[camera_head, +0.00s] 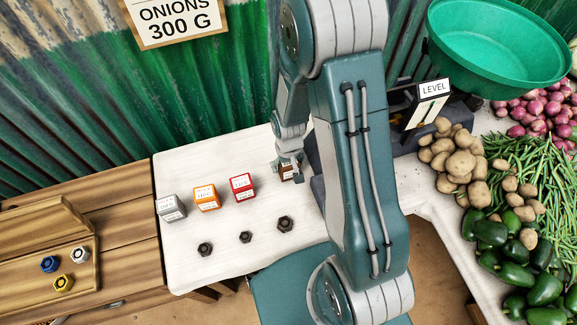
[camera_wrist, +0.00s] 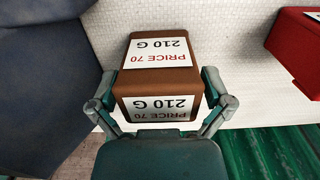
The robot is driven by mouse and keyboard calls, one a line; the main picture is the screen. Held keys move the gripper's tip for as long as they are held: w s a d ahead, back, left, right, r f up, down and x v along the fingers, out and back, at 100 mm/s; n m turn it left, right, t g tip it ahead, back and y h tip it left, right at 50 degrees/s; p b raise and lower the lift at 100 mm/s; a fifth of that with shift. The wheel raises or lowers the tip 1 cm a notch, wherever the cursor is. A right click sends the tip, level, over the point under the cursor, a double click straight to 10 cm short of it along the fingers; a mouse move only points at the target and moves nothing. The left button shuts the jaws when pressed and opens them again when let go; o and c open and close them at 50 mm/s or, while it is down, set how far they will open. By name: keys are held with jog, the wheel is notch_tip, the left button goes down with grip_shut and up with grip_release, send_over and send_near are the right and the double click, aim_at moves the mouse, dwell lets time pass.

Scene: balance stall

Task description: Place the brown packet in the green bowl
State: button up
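The brown packet (camera_wrist: 155,82) is a box with white labels reading "PRICE 70" and "210 G". My gripper (camera_wrist: 160,90) has one finger on each side of it, and both fingertips appear to touch its sides. In the head view the packet (camera_head: 287,173) shows between the fingers of my gripper (camera_head: 287,164), at the back right of the white table; whether it touches the table is unclear. The green bowl (camera_head: 500,50) is at the upper right, wide and empty inside, above a dark scale with a "LEVEL" sign (camera_head: 431,95).
Grey (camera_head: 171,207), orange (camera_head: 207,197) and red (camera_head: 242,187) packets stand in a row left of my gripper. Three dark hex weights lie in front. Potatoes (camera_head: 456,160), beans, peppers and onions (camera_head: 545,110) crowd the right side. A corrugated wall rises behind.

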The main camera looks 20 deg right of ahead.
jog(key=c, duration=0.9)
jog(key=shift+r, duration=0.1)
